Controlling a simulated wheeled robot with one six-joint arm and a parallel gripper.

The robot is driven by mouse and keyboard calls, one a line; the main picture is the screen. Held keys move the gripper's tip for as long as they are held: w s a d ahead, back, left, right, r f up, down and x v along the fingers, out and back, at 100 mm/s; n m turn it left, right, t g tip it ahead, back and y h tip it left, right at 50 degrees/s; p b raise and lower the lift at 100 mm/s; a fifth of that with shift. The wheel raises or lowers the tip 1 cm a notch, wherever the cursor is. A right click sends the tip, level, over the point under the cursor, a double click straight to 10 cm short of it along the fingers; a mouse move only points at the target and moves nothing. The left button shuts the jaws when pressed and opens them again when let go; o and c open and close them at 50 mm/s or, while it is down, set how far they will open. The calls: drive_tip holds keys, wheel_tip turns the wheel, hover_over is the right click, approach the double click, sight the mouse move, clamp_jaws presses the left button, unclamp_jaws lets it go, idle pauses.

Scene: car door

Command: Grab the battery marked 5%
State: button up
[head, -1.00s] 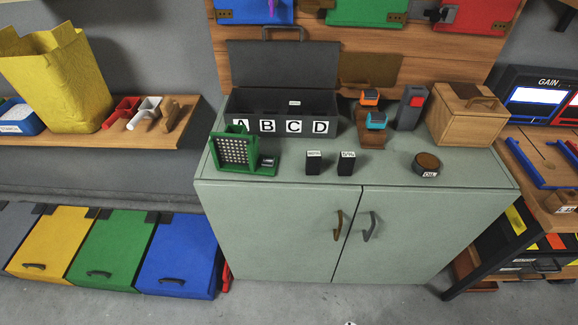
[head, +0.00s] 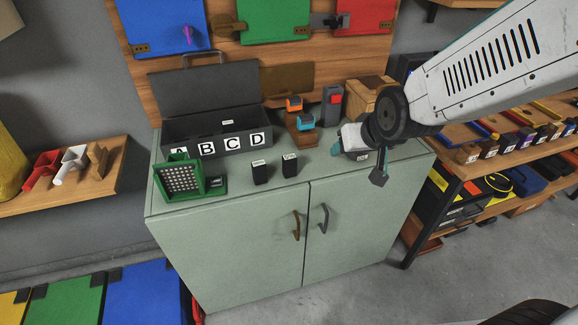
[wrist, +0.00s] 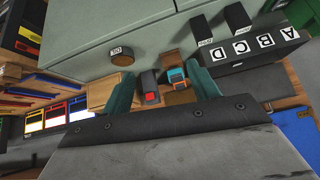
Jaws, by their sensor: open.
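Two small black batteries stand upright on the green cabinet top, a left one (head: 260,173) and a right one (head: 290,165). Each has a white label near its top, too small to read surely now. In the wrist view the batteries show at the upper right, one (wrist: 202,29) and the other (wrist: 238,19). My gripper (head: 358,160) is open and empty, to the right of both batteries and apart from them, above the right part of the cabinet. Its teal fingers show in the wrist view (wrist: 162,90), with orange-and-blue and black-and-red items beyond them.
A grey box labelled A to D (head: 215,137) stands behind the batteries, a green perforated holder (head: 180,180) to their left. A wooden box (head: 368,97) is at the back right. A round labelled can (wrist: 122,57) is near my gripper. The cabinet front is clear.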

sight(287, 161)
drive_tip(key=w+a+f+t, duration=0.1)
drive_tip(key=w+a+f, duration=0.1)
drive_tip(key=a+f, duration=0.1)
drive_tip(key=w+a+f+n+t+y, duration=0.1)
drive_tip(key=w+a+f+t, duration=0.1)
drive_tip(key=a+f, duration=0.2)
drive_tip(key=w+a+f+t, duration=0.1)
drive_tip(key=w+a+f, duration=0.1)
drive_tip(key=a+f, duration=0.2)
drive_tip(key=shift+w+f+t+y, duration=0.2)
drive_tip(key=shift+f+t+y, duration=0.2)
drive_tip(key=shift+f, duration=0.2)
drive_tip(key=shift+a+f+n+t+y, duration=0.3)
drive_tip(key=shift+a+f+n, duration=0.1)
drive_tip(key=shift+a+f, duration=0.1)
drive_tip(key=x, duration=0.7)
drive_tip(key=shift+w+a, duration=0.1)
drive_tip(key=shift+w, duration=0.3)
drive_tip(key=c, duration=1.1)
drive_tip(key=shift+r, duration=0.15)
